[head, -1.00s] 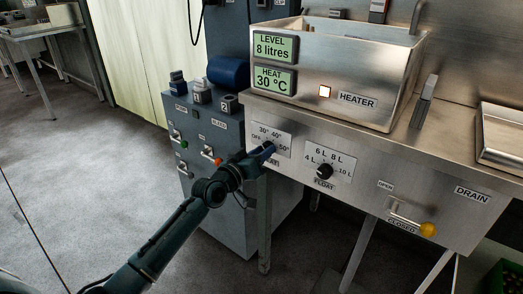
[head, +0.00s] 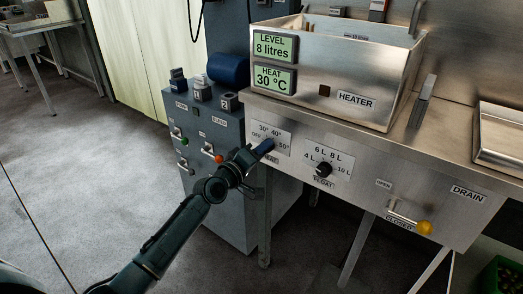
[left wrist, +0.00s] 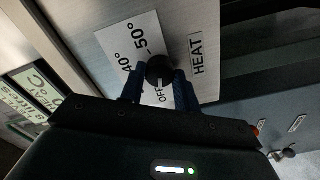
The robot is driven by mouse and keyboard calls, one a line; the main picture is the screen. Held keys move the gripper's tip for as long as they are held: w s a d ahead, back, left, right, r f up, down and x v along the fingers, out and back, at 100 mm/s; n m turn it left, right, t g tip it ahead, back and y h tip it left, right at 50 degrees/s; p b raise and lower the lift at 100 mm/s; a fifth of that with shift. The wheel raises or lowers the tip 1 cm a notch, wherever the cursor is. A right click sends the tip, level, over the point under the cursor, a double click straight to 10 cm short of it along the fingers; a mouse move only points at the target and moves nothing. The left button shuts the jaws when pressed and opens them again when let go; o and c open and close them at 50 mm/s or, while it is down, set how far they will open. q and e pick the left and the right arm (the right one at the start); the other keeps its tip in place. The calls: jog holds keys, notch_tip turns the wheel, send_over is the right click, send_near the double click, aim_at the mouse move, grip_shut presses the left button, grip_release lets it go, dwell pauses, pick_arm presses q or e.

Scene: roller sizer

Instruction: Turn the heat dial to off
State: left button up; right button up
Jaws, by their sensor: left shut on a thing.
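The heat dial (left wrist: 158,68) is a black round knob on a white scale plate (head: 284,136) marked OFF, 30°, 40° and 50°. In the left wrist view a pale mark on the dial points toward the OFF lettering. My left gripper (left wrist: 157,86) is shut on the dial, with one blue finger on each side. In the head view my left gripper (head: 264,147) covers the dial at the left of the steel front panel. The heat display (head: 274,79) reads 30 °C. The heater lamp (head: 324,91) is dark. My right gripper is not in view.
The float dial (head: 324,169) is right of the heat dial. A drain lever with a yellow knob (head: 424,228) is farther right. A grey control box (head: 206,125) with switches stands left, near my left arm.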

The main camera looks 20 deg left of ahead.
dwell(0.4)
pick_arm(q)
jog(key=o, duration=1)
jog(key=shift+c, duration=0.2)
jog(key=p+v, duration=0.2)
jog(key=v, duration=1.1)
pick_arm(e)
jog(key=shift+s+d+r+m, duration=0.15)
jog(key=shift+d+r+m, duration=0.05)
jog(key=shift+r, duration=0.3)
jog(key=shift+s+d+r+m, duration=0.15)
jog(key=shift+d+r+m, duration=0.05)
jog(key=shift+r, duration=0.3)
pick_arm(q)
jog(key=shift+s, duration=0.1)
